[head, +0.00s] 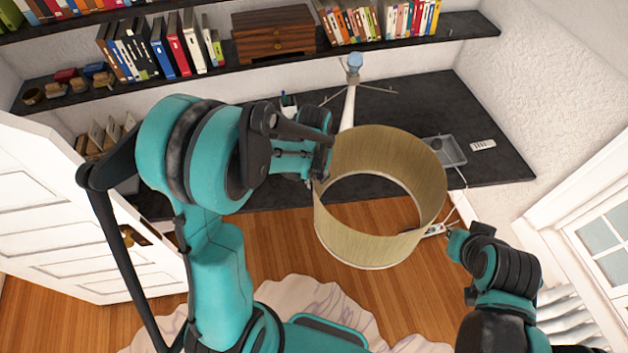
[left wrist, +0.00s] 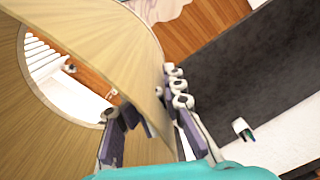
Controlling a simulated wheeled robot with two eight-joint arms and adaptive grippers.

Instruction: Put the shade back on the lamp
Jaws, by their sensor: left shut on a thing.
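The lamp shade (head: 372,232) is a tan, open drum held in the air in front of the dark desk, its open ends tilted toward the head view. My left gripper (head: 318,160) is shut on the left wall of the shade. In the left wrist view the shade's wall (left wrist: 125,50) stands between the two fingers (left wrist: 150,125). The lamp (head: 351,100) stands on the desk behind the shade, with a pale stem, a blue bulb on top and thin arms; its lower part is hidden by the shade. My right gripper (head: 465,245) is at the lower right, apart from the shade; its fingertips are unclear.
The dark desk (head: 480,110) runs along the wall, with a grey tray (head: 446,151), a white remote (head: 483,145) and a pen cup (head: 288,104). A shelf (head: 225,62) with books and a wooden box (head: 273,34) hangs above the lamp. A white door (head: 75,215) stands at left.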

